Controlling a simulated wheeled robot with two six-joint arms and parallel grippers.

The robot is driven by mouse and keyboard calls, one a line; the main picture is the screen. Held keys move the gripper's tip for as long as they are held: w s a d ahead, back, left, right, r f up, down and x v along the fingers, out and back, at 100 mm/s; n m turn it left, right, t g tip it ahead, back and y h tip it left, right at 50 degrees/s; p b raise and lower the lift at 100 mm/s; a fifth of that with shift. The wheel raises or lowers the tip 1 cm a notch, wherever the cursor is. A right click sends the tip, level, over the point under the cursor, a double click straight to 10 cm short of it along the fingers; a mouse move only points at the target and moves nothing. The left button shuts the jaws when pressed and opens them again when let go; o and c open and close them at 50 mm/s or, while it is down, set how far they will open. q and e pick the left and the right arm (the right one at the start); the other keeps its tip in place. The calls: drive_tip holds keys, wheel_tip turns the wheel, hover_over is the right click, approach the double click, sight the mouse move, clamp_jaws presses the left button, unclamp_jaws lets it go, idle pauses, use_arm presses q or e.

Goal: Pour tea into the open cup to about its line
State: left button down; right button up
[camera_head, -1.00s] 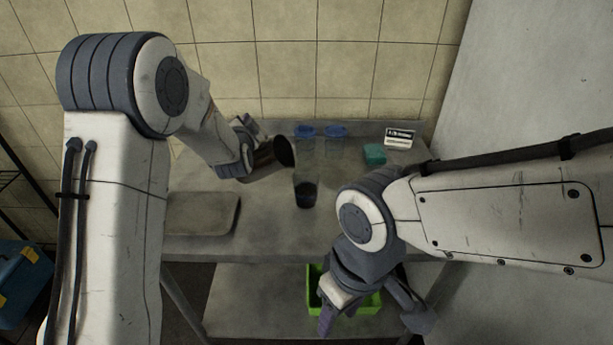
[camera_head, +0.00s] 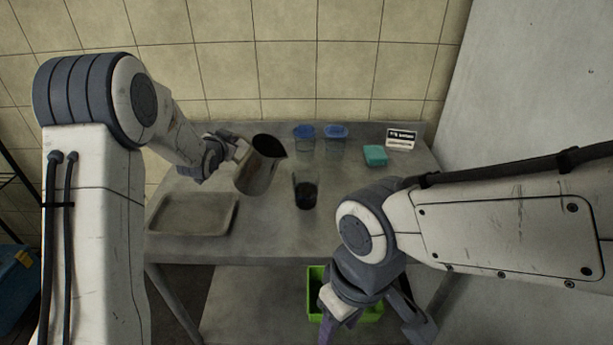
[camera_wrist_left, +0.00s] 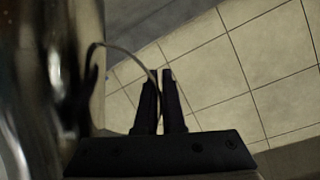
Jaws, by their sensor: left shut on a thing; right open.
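A metal pitcher (camera_head: 258,168) with a dark opening is held by my left gripper (camera_head: 238,150) above the table, nearly upright, its spout toward the right. In the left wrist view the fingers (camera_wrist_left: 162,100) are shut on the pitcher's thin handle, and the pitcher's shiny wall (camera_wrist_left: 50,80) fills the left side. The open clear cup (camera_head: 305,190) stands on the table to the right of the pitcher, with dark liquid in its lower part. Its line cannot be made out. My right gripper (camera_head: 365,325) is open and empty, low in front of the table.
Two clear cups with blue lids (camera_head: 304,131) (camera_head: 336,131) stand at the back of the table. A grey tray (camera_head: 160,228) lies at the left. A green bin (camera_head: 315,273) is below.

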use_arm(q)
drive_tip(key=a+f+n+h+p, duration=0.1)
drive_tip(key=n+p, duration=0.1)
drive_tip(key=p, duration=0.2)
drive_tip(key=w+a+f+n+g+h+p, duration=0.1)
drive_tip(key=a+n+p, duration=0.1)
drive_tip(key=p, duration=0.2)
drive_tip(key=shift+w+a+f, duration=0.1)
drive_tip(key=shift+w+f, duration=0.05)
drive_tip(key=shift+f, duration=0.25)
drive_tip(key=shift+h, duration=0.3)
drive_tip(key=shift+f, duration=0.1)
